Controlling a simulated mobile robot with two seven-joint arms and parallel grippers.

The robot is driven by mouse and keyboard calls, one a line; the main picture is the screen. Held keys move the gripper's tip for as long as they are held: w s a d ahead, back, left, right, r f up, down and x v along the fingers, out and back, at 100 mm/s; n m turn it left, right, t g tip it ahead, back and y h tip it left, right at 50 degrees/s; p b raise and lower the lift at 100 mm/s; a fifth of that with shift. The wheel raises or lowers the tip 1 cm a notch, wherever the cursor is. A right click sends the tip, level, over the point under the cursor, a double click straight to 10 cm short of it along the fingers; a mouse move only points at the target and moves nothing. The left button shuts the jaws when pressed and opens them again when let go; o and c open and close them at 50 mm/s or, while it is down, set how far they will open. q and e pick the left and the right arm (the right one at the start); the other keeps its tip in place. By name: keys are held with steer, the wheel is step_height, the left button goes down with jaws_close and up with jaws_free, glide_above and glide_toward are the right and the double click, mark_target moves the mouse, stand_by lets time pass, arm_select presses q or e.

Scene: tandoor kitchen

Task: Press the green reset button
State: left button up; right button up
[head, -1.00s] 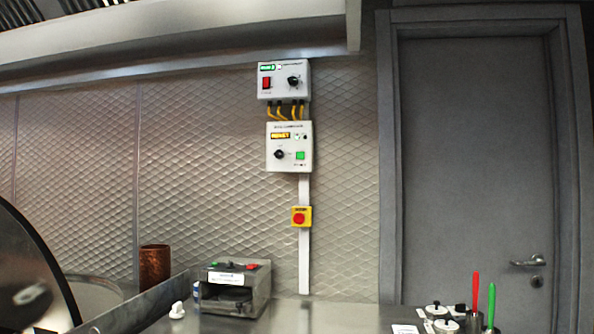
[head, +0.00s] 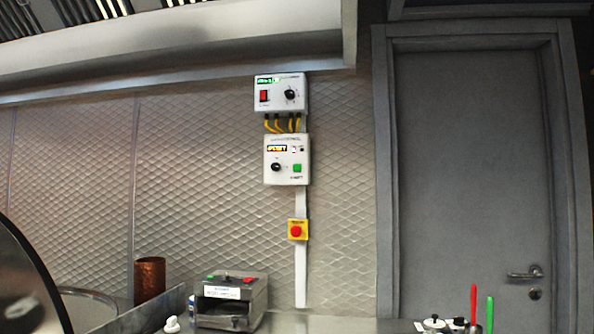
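That box also has a lit amber display (head: 277,148) and a black knob (head: 276,167). A smaller green button (head: 215,278) shows on top of the metal device on the counter, beside a red one. The word reset cannot be read at either button. Neither of my grippers is in the head view.
An upper white box (head: 279,95) with a red switch hangs above, joined by yellow cables. A red emergency button (head: 296,231) on yellow sits below. The metal device (head: 231,300), a copper cup (head: 149,278) and red and green handles (head: 474,303) are at the counter. A grey door (head: 472,180) is right.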

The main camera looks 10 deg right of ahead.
jaws_close()
stand_by(1.2)
